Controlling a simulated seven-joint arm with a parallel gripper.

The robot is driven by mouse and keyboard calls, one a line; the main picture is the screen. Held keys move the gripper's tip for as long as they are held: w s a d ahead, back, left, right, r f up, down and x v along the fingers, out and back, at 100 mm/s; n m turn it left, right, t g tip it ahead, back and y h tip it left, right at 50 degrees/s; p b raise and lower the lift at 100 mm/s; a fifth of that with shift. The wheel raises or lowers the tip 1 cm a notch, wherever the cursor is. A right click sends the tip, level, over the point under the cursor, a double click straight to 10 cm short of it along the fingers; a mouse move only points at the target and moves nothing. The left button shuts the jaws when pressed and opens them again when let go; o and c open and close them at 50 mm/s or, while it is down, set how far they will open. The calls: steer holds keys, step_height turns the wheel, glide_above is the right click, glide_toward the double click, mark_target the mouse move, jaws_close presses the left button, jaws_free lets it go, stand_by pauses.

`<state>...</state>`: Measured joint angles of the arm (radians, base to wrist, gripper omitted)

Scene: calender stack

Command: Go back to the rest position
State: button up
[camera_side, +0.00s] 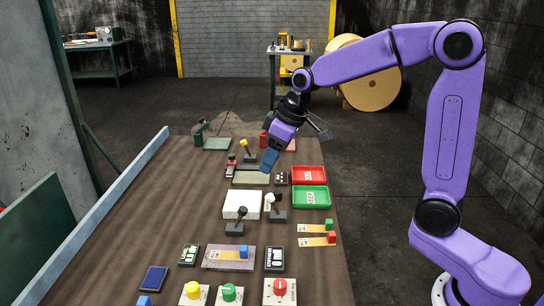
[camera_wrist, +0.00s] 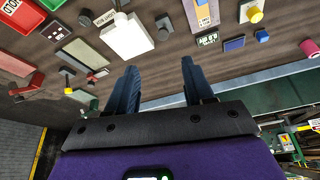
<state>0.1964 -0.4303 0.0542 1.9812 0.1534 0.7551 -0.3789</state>
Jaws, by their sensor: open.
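My gripper (camera_side: 269,161) hangs above the far half of the brown work table (camera_side: 180,210), near a flat pale-green plate (camera_side: 252,178) in the side view. In the wrist view its two dark blue fingers (camera_wrist: 160,82) stand wide apart with nothing between them. The fingers look clear of the table. The side view is too small to tell their exact height.
A red tray (camera_side: 308,176) and green tray (camera_side: 310,197) lie right of the gripper. A white block (camera_side: 242,205) and several upright-handled stamps are nearer. Coloured buttons (camera_side: 229,293) line the near end. A low blue-grey rail (camera_side: 100,215) edges the left side.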

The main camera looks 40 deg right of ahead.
steer(key=s+a+f+n+g, duration=0.1)
steer(key=s+n, duration=0.1)
steer(key=s, duration=0.6)
steer(key=s+a+f+n+g, duration=0.1)
steer(key=s+a+f, duration=0.1)
steer(key=s, duration=0.5)
steer(key=s+d+f+n, duration=0.1)
steer(key=s+d, duration=0.1)
steer(key=s, duration=0.6)
steer(key=s+d+f+n+g+h, duration=0.1)
steer(key=s+d+n, duration=0.1)
steer(key=s, duration=0.6)
steer(key=shift+s+d+f+n+h, duration=0.3)
steer(key=shift+s+d+f, duration=0.05)
steer(key=shift+d, duration=0.4)
steer(key=shift+o, duration=0.5)
